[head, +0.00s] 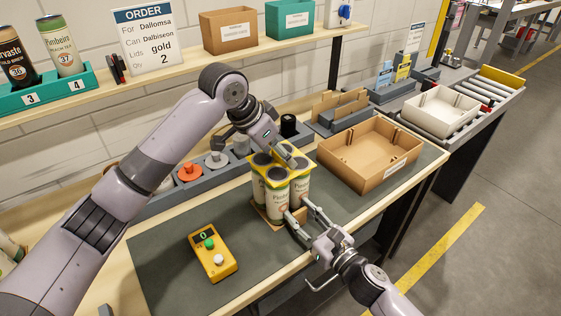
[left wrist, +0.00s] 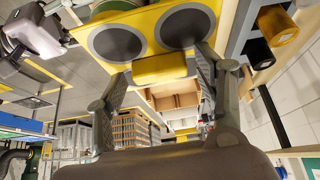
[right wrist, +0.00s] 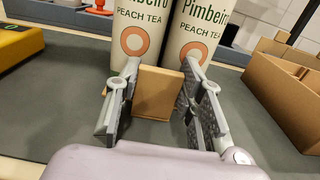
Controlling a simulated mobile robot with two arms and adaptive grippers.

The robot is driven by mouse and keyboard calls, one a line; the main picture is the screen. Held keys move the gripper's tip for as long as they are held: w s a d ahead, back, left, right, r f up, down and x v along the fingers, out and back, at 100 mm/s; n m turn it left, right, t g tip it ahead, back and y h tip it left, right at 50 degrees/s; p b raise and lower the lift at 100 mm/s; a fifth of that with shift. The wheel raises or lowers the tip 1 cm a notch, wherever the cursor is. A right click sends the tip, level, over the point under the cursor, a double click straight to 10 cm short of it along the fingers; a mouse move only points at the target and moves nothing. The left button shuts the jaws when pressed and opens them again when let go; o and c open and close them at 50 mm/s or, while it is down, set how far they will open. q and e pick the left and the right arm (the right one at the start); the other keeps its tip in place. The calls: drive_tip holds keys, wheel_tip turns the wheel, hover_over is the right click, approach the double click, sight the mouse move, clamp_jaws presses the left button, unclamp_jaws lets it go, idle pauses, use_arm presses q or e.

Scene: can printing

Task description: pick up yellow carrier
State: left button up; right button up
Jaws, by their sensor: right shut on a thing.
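The yellow carrier (head: 255,189) sits upright over several Pimbeiro peach tea cans (head: 275,205) on a brown wooden base (head: 261,214) on the mat. My left gripper (head: 285,151) is at its far top edge. In the left wrist view the open fingers (left wrist: 163,72) stand either side of the carrier's yellow tab (left wrist: 160,68), with small gaps. My right gripper (head: 296,217) is low at the near side. In the right wrist view its fingers (right wrist: 157,80) are shut on the base's upright brown tab (right wrist: 158,93), in front of two cans.
An open cardboard box (head: 372,176) stands right of the carrier. A yellow button box (head: 212,253) lies to its left. A grey lid rack (head: 160,203) runs behind. A white bin (head: 440,110) is on the conveyor. The front-centre mat (head: 265,270) is clear.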

use_arm(q)
drive_tip(key=c, duration=0.7)
wheel_tip(320, 180, up, 10)
idle(0.4)
use_arm(e)
drive_tip(key=o, duration=1.3)
drive_tip(key=shift+c, duration=0.2)
